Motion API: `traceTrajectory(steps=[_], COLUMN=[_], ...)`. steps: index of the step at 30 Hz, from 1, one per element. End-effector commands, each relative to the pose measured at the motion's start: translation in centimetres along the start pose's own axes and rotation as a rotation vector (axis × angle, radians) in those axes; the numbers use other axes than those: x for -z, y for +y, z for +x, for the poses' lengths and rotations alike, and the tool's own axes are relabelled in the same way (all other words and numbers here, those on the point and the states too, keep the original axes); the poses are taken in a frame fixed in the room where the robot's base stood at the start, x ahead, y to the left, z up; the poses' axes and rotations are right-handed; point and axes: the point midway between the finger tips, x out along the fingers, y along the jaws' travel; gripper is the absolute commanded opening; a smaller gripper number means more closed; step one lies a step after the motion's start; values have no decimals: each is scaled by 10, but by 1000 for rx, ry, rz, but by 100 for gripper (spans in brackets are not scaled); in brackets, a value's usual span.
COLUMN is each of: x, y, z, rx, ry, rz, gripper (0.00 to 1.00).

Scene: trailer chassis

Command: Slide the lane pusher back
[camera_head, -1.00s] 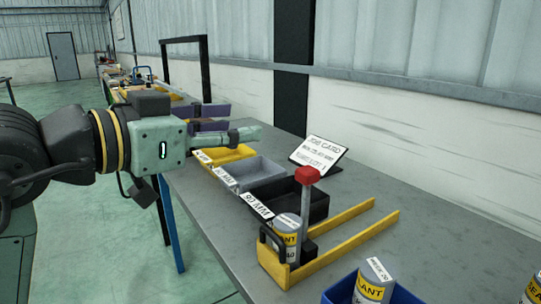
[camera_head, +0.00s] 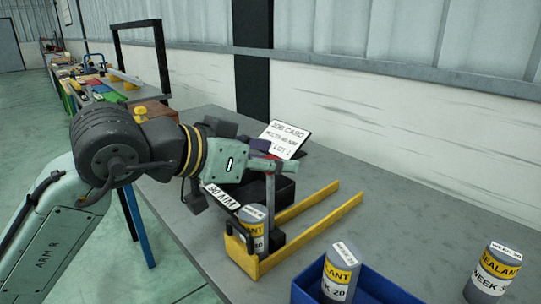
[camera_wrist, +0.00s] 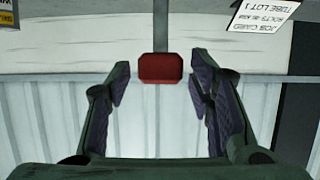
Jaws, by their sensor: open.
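The lane pusher shows as a grey upright post (camera_head: 270,195) standing at the near end of a yellow two-rail lane (camera_head: 305,235). Its red knob (camera_wrist: 160,68) shows in the wrist view, between the open fingertips in the picture, with a visible gap on both sides. My gripper is open and holds nothing. A sealant can (camera_head: 252,229) stands in the near end of the lane beside the post.
A blue bin (camera_head: 385,288) holds another sealant can (camera_head: 341,272) at front right. A third can (camera_head: 492,272) stands right of it. A black bin (camera_head: 286,189) and job card (camera_head: 284,139) are behind my gripper.

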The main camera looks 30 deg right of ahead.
Motion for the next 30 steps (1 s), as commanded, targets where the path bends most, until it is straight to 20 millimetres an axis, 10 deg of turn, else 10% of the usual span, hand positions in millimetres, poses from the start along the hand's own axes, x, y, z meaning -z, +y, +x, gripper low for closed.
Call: traceTrajectory(steps=[9,30], x=[0,0], y=[0,0], z=[3,3], rx=[1,0], ry=[0,0], rz=[1,0], gripper=[48,2])
